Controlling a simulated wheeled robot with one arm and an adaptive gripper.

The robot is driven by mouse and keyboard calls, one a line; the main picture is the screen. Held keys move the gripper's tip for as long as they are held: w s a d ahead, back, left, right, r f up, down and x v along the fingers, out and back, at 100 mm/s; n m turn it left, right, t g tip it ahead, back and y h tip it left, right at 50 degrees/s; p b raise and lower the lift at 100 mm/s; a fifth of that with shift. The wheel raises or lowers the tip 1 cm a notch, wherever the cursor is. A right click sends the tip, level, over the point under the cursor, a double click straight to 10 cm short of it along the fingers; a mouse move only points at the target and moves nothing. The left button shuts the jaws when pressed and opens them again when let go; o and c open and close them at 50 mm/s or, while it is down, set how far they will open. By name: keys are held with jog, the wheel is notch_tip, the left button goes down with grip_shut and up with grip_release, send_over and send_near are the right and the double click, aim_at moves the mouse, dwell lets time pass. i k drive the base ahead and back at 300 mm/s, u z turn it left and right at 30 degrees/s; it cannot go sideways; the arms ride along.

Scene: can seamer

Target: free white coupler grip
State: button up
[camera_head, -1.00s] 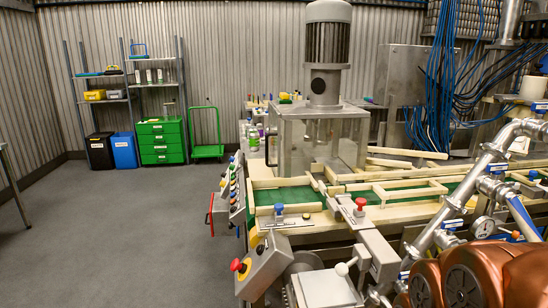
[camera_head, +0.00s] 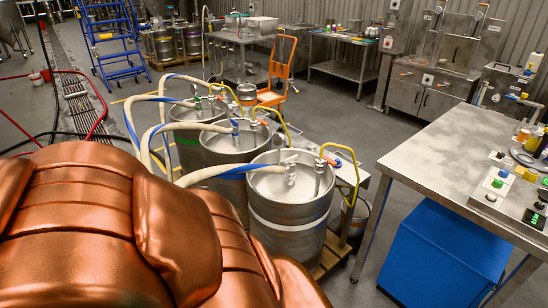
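Three steel kegs stand in a row, each with a fitting and hoses on top: the near keg (camera_head: 290,215), the middle keg (camera_head: 225,150) and the far keg (camera_head: 190,118). The near keg's coupler (camera_head: 291,172) has a pale top piece that may be the white grip; it is too small to be sure. The middle keg's coupler shows a blue grip (camera_head: 235,127), and the far one a small green grip (camera_head: 212,97). Pale hoses (camera_head: 205,177) run to the couplers from the left. My gripper is not in view.
A steel table (camera_head: 430,165) with coloured buttons stands at the right, with a blue bin (camera_head: 445,255) beneath. An orange hand truck (camera_head: 283,70) stands behind the kegs. A copper-coloured shape hides the lower left.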

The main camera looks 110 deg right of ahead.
aim_at(290, 160)
jog(key=z, duration=3.8)
jog(key=i, duration=0.95)
jog(key=u, duration=0.3)
